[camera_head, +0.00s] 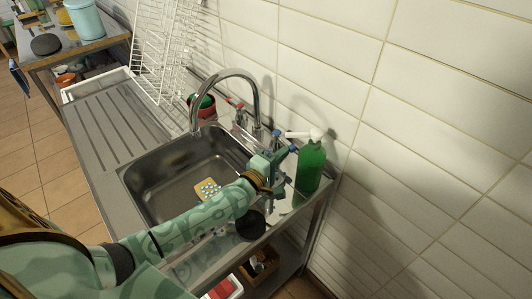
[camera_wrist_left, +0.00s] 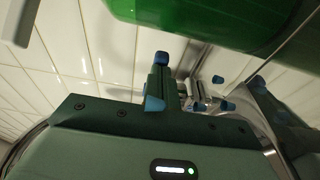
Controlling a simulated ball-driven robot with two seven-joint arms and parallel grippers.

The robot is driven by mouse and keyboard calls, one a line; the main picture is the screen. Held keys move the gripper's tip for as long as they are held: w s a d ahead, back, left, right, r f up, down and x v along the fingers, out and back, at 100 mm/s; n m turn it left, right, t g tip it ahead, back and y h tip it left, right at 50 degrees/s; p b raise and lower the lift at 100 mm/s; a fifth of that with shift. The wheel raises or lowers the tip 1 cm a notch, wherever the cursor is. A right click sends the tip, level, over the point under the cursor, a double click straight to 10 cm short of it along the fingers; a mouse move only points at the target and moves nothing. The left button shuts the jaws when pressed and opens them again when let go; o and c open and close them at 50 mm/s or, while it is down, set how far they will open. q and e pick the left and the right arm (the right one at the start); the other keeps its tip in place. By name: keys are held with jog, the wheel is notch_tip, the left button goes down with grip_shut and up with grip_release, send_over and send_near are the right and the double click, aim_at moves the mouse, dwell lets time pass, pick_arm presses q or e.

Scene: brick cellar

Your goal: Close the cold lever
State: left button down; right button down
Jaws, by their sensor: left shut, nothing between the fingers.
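The chrome tap (camera_head: 252,90) arches over the steel sink (camera_head: 150,180) beside the tiled wall. A red-marked lever (camera_head: 237,106) shows at the left of its base. A small blue part (camera_head: 277,133), possibly the cold lever, shows just beyond my left gripper; the rest of that side is hidden behind the gripper. My left gripper (camera_head: 287,153) is shut and empty, at the tap's right, close to the green bottle. In the left wrist view its fingers (camera_wrist_left: 160,82) have blue tips, with chrome parts (camera_wrist_left: 203,95) behind them. Contact cannot be told. My right gripper is not in view.
A green pump bottle (camera_head: 310,167) stands right beside my left gripper. A white dish rack (camera_head: 160,45) is at the back left. A yellow sponge-like piece (camera_head: 208,188) lies in the sink. The ribbed drainboard (camera_head: 115,120) is clear.

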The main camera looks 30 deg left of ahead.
pick_arm(q)
jog(key=shift+s+a, duration=0.1)
jog(key=shift+s, duration=0.25)
jog(key=s, duration=0.5)
jog(key=s+a+p, duration=0.1)
jog(key=s, duration=0.4)
jog(key=s+a, duration=0.1)
jog(key=s, duration=0.4)
jog(key=shift+s+a, duration=0.15)
jog(key=shift+a, duration=0.1)
jog(key=w+a+r+m+t+h, duration=0.2)
jog(key=w+a+r+m, duration=0.25)
jog(key=m, duration=0.75)
notch_tip(320, 180, down, 5)
jog(key=m+g+h, duration=0.2)
jog(key=m+g, duration=0.1)
jog(key=m, duration=0.6)
jog(key=b+x, duration=0.2)
jog(key=x, duration=1.1)
jog(key=shift+w+d+f, duration=0.1)
jog(key=shift+w+d, duration=0.1)
jog(key=shift+d, duration=0.05)
